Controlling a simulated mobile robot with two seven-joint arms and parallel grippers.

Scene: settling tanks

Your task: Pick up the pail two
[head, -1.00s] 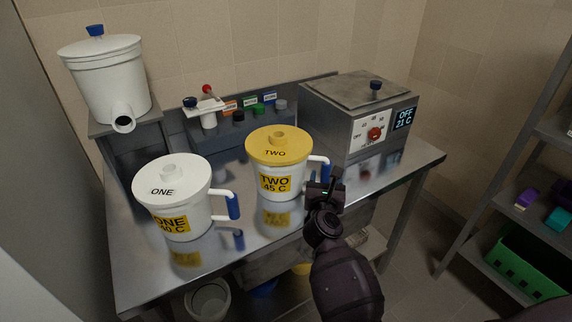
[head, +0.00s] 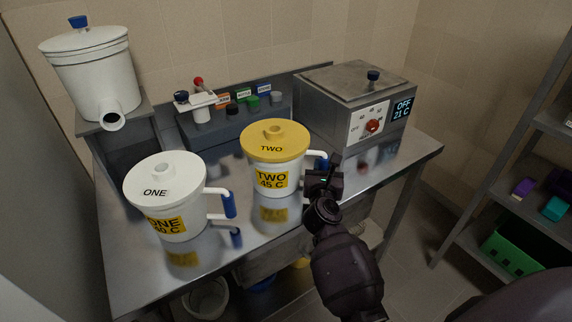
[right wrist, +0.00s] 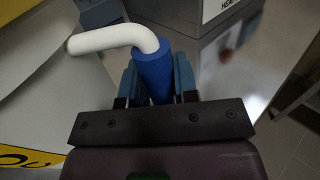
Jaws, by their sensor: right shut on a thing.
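Pail two (head: 271,184) is a white pail with a yellow lid and a yellow label reading "TWO 45 C". It stands upright on the steel table (head: 215,264), near the middle. My right gripper (head: 324,172) is at its right side, shut on the blue grip of its handle. In the right wrist view the blue grip (right wrist: 155,75) sits between the two fingers, with the white handle arm (right wrist: 110,38) running left to the pail. Pail one (head: 170,205), white with a white lid, stands to the left. My left gripper is not in view.
A grey heater box (head: 330,84) with a red knob stands behind on the right. A white tank with a spout (head: 92,75) stands at the back left. A low rack with coloured caps (head: 235,122) is behind the pails. A shelf unit stands at far right.

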